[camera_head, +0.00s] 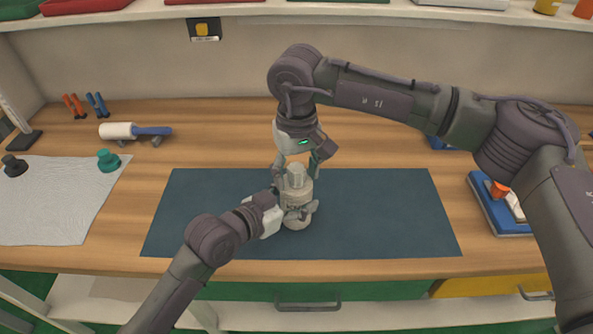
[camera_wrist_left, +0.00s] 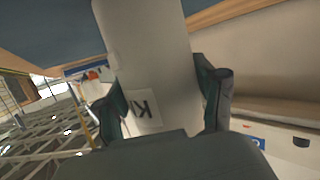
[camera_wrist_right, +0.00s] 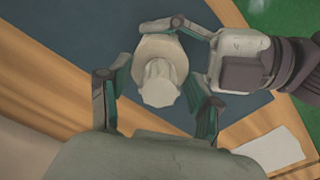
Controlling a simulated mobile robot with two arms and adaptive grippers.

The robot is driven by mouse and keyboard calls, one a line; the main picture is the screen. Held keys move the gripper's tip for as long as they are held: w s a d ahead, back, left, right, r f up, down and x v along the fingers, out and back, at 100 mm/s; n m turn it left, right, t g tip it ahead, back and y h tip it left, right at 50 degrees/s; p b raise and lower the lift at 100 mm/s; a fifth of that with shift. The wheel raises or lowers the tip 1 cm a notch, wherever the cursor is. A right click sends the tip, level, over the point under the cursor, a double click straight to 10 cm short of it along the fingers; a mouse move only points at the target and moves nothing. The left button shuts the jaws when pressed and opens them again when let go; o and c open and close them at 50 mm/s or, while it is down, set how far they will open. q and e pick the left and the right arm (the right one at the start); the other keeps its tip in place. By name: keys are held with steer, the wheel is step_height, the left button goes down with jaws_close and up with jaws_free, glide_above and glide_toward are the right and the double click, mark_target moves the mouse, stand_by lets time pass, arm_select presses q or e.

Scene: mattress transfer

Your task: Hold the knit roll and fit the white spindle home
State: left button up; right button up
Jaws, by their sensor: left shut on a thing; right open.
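The knit roll (camera_head: 298,211) is a pale cylinder standing upright on the dark blue mat (camera_head: 390,210). It fills the middle of the left wrist view (camera_wrist_left: 150,50), with part of a printed label showing. My left gripper (camera_head: 291,209) is shut around its side. The white spindle (camera_head: 296,174) is upright at the top of the roll; how deep it sits I cannot tell. In the right wrist view the spindle (camera_wrist_right: 160,83) appears from above, between the spread fingers of my right gripper (camera_wrist_right: 158,105). That gripper is open above the roll, its fingers apart from the spindle.
At the left lie a white cloth (camera_head: 50,205) with a teal knob (camera_head: 108,160) and a black knob (camera_head: 14,166). A paint-roller-like tool (camera_head: 135,131) rests behind. A blue tray (camera_head: 497,212) stands at right. The mat is clear on both sides of the roll.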

arm_select(q)
steer(key=shift+f, duration=0.1)
arm_select(e)
step_height(320, 180, up, 12)
stand_by(0.5)
arm_select(q)
steer(key=o, duration=1.2)
steer(key=shift+c, duration=0.2)
steer(key=shift+s+a, duration=0.1)
